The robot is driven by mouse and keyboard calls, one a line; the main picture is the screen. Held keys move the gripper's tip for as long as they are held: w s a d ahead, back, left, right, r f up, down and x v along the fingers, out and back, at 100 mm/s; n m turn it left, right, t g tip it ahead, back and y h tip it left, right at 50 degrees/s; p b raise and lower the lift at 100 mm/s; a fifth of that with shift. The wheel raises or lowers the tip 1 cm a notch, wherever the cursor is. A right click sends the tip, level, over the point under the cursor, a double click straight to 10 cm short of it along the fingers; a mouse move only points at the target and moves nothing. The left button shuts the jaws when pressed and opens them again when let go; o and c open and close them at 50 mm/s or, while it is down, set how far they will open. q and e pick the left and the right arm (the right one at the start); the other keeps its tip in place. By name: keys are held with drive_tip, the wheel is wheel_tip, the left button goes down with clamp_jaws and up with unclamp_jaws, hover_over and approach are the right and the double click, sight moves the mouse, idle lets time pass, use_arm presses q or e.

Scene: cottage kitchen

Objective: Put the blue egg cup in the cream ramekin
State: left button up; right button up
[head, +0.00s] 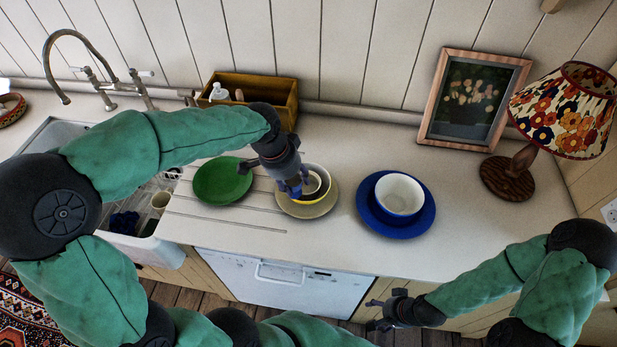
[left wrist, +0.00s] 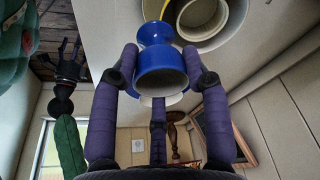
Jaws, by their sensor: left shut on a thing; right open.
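My left gripper (head: 293,190) is shut on the blue egg cup (left wrist: 160,65), which sits between its fingers in the left wrist view. In the head view the fingers mostly hide the egg cup. The gripper is over the left side of a yellow bowl (head: 325,192). My right gripper (head: 378,313) is open and empty in front of the counter.
The bowl stands on a cream plate (head: 300,212). A green plate (head: 222,181) is to its left, and a blue bowl (head: 399,194) on a blue plate (head: 420,222) to its right. A wooden box (head: 262,90), picture frame (head: 474,98) and lamp (head: 565,112) stand behind.

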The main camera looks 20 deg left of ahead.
use_arm(q)
drive_tip(key=shift+w+a+f+b, duration=0.15)
drive_tip(key=shift+w+f+b, duration=0.2)
drive_tip(key=shift+w+f, duration=1.4)
drive_tip(key=shift+w+a+f+b, duration=0.1)
drive_tip(key=shift+w+f+b, duration=0.2)
drive_tip(key=shift+w+f, duration=1.4)
drive_tip(key=shift+w+a+f+b, duration=0.15)
drive_tip(key=shift+w+f+b, duration=0.2)
drive_tip(key=shift+w+f, duration=1.4)
drive_tip(key=shift+s+f, duration=0.3)
drive_tip(key=shift+s, duration=0.1)
drive_tip(key=shift+f, duration=0.4)
drive_tip(key=o, duration=0.9)
